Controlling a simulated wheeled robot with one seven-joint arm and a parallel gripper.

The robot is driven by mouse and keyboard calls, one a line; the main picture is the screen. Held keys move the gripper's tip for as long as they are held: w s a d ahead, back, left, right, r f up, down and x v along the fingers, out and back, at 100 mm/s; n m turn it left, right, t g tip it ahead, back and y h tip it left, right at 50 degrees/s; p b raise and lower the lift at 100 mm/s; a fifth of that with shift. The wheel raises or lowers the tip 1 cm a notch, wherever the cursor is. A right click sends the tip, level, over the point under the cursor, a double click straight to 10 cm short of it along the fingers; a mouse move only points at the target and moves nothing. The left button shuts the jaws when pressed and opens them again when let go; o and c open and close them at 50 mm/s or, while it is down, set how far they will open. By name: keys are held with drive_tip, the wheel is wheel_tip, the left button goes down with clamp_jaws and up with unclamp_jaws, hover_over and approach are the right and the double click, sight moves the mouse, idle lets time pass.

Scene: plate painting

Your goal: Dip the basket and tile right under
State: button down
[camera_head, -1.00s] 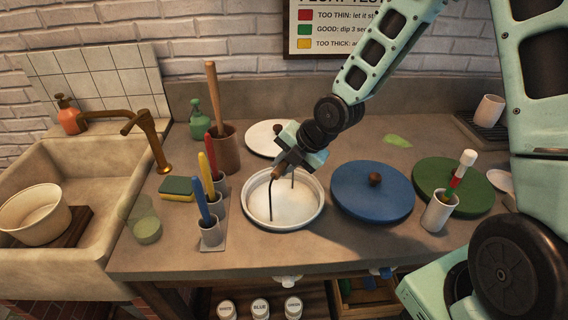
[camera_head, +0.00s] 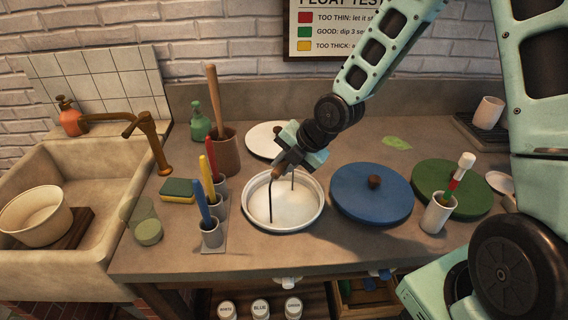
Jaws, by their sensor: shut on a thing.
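My gripper (camera_head: 283,168) is shut on the brown grip of the basket's dark wire handle (camera_head: 271,204). It is just above a round white-rimmed tub (camera_head: 318,213) of pale liquid. The handle's thin legs run down into the liquid. The basket's lower part and the tile are hidden, apparently below the pale surface; I cannot see the tile.
A blue lid (camera_head: 372,196) lies right of the tub, with a green lid (camera_head: 446,190) beyond it. Cups with coloured-handled tools (camera_head: 211,234) stand close on the left. A sink (camera_head: 98,160) is at far left.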

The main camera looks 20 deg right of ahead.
wheel_tip(320, 180, up, 15)
drive_tip(key=p, duration=1.3)
drive_tip(key=shift+f, duration=0.15)
idle(4.2)
wheel_tip(320, 180, up, 7)
drive_tip(key=p, duration=0.6)
drive_tip(key=shift+p, duration=0.4)
